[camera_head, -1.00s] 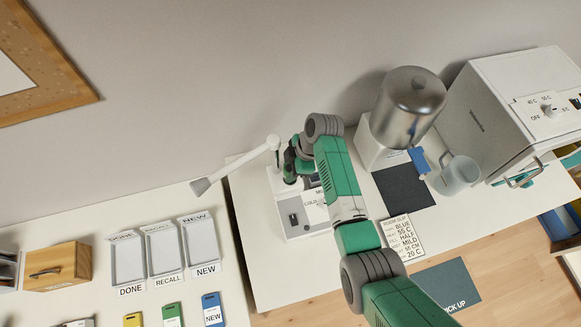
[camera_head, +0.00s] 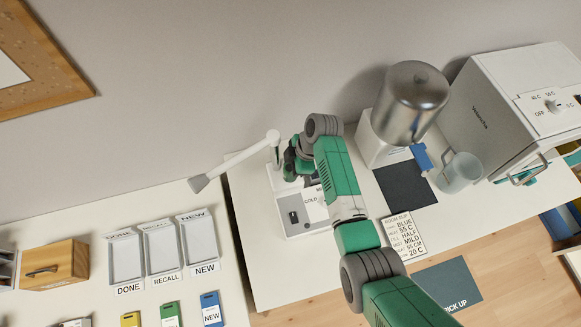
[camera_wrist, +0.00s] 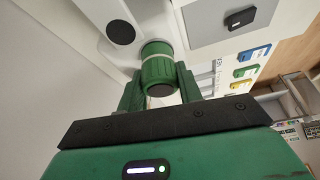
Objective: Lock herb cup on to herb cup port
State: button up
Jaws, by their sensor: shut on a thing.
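The herb cup (camera_wrist: 158,66), a green ribbed cylinder with a pale band and dark end face, is between my two fingers in the wrist view. My gripper (camera_wrist: 160,86) is shut on it. The cup's far end meets or lies very close to the white machine (camera_wrist: 128,58); the herb cup port itself is hidden behind the cup. I cannot tell whether it is seated or turned. In the head view, the white machine (camera_head: 292,218) with a COLD label stands at the table's left, and my arm hides the cup.
A grey-tipped white arm (camera_head: 235,163) reaches left from the machine. A steel dome (camera_head: 412,102), translucent mug (camera_head: 459,173) and dark mat (camera_head: 405,186) lie right. Labelled trays (camera_head: 162,248) stand left. The table front, near the room slip (camera_head: 403,237), has free room.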

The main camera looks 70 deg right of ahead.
jog(key=shift+r+m+p, duration=0.1)
jog(key=shift+m+p, duration=0.2)
jog(key=shift+c, duration=0.4)
jog(key=shift+m, duration=0.3)
jog(key=shift+m+h+p, duration=0.5)
jog(key=shift+m+p, duration=0.2)
jog(key=shift+m+h+p, duration=0.3)
jog(key=shift+m+p, duration=0.05)
jog(key=shift+m, duration=0.35)
jog(key=shift+m+t+h+p, duration=0.3)
jog(key=shift+m+p, duration=0.1)
jog(key=shift+m, duration=0.3)
jog(key=shift+m+h+p, duration=0.3)
jog(key=shift+m+p, duration=0.2)
jog(key=shift+m, duration=0.5)
